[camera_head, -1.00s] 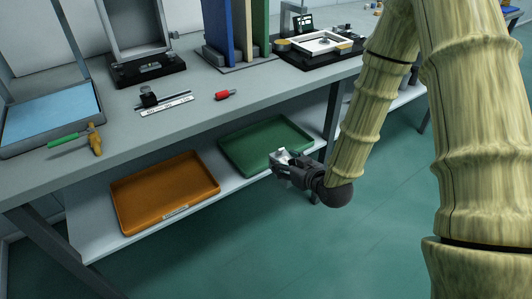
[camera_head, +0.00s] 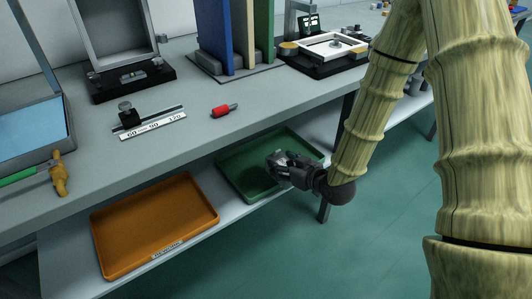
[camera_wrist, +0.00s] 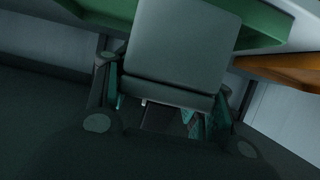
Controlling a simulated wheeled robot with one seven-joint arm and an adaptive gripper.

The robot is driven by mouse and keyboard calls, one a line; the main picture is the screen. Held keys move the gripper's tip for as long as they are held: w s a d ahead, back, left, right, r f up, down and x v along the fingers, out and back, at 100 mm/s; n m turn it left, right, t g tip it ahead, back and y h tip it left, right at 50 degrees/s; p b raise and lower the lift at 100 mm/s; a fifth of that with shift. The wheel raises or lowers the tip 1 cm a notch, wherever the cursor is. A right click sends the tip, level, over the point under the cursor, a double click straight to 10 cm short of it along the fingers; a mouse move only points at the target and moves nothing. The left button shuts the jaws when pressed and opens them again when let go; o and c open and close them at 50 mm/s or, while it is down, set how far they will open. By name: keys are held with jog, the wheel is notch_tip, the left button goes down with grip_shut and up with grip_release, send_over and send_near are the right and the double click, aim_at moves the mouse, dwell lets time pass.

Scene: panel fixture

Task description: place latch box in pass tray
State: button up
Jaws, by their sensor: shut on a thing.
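My gripper (camera_head: 280,170) is shut on a grey latch box (camera_wrist: 182,45). In the wrist view the box's flat grey face fills the upper middle, between the fingers. In the head view the box is small and partly hidden by the gripper. The gripper is in front of the right part of a green tray (camera_head: 230,177) on the lower shelf, overlapping it in the picture. I cannot tell the height above the tray floor. The green tray also shows in the wrist view (camera_wrist: 270,20). I see no readable pass label on it.
An orange tray (camera_head: 205,237) with a front label lies left of the green tray on the lower shelf (camera_head: 75,270). The bench top (camera_head: 190,85) overhangs the shelf's back.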

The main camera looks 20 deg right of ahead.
jog(key=w+b, duration=0.1)
jog(key=w, duration=0.4)
jog(key=w+a+f+b, duration=0.1)
jog(key=w, duration=0.4)
jog(key=w+b, duration=0.1)
jog(key=w, duration=0.4)
jog(key=shift+w+a+f, duration=0.15)
jog(key=shift+w+a, duration=0.05)
jog(key=shift+a, duration=0.05)
jog(key=shift+f+b, duration=1.15)
jog(key=shift+f, duration=0.65)
jog(key=o, duration=1.4)
jog(key=shift+r, duration=0.1)
jog(key=shift+s+d+r, duration=0.1)
jog(key=shift+s+r, duration=0.05)
jog(key=shift+s, duration=0.15)
jog(key=p+v, duration=0.3)
jog(key=v, duration=0.8)
jog(key=shift+s, duration=0.2)
